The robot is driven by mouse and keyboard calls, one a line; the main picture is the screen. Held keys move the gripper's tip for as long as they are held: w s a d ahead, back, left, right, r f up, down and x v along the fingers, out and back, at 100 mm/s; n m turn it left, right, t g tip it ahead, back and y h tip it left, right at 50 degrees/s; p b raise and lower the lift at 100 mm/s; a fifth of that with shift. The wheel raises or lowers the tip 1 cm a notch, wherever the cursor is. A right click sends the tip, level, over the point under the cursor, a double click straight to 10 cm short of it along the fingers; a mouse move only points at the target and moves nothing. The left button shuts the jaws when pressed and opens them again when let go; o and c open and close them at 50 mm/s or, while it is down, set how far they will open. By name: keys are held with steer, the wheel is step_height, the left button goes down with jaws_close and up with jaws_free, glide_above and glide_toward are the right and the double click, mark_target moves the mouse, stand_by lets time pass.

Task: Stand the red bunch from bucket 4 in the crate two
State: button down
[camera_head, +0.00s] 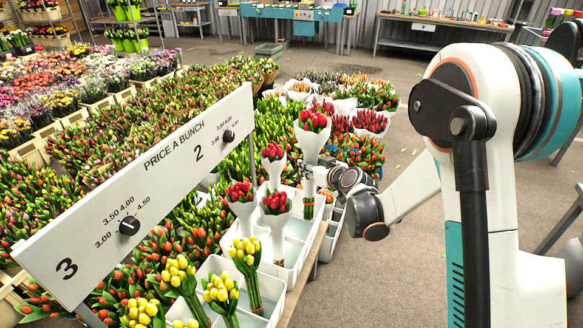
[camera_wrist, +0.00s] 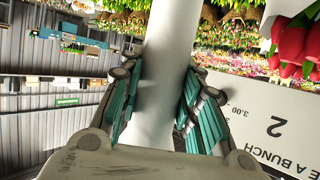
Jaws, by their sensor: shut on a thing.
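A red tulip bunch in white paper (camera_head: 311,142) stands upright in my gripper (camera_head: 321,176), heads up, raised above the other red bunches. In the wrist view its pale wrap (camera_wrist: 170,75) runs between the two teal-padded fingers of my gripper (camera_wrist: 158,112), which are shut on it. Other wrapped red bunches, at left (camera_head: 240,197), in the middle (camera_head: 275,203) and behind (camera_head: 273,154), stand in white buckets (camera_head: 287,252). No bucket number is readable. Crate two is not clearly identifiable; a "2" shows on the price board (camera_head: 160,180).
The long white price board crosses the left, with dials and a "3" and "2"; it also shows in the wrist view (camera_wrist: 265,115). Yellow bunches (camera_head: 180,272) stand in front. Dense tulips fill the left and back. Open floor (camera_head: 365,270) lies right of the buckets.

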steer(key=w+a+f, duration=0.1)
steer(key=w+a, duration=0.2)
steer(key=a, duration=0.3)
steer(key=shift+a+f+n+y, duration=0.15)
steer(key=shift+f+n+y, duration=0.15)
steer(key=shift+y, duration=0.1)
steer(key=shift+b, duration=0.4)
step_height(320, 180, down, 21)
steer(key=b, duration=0.3)
stand_by(0.8)
steer(key=shift+s+f, duration=0.1)
steer(key=shift+f, duration=0.4)
steer(key=c, duration=1.1)
jaws_free()
steer(key=shift+f, duration=0.1)
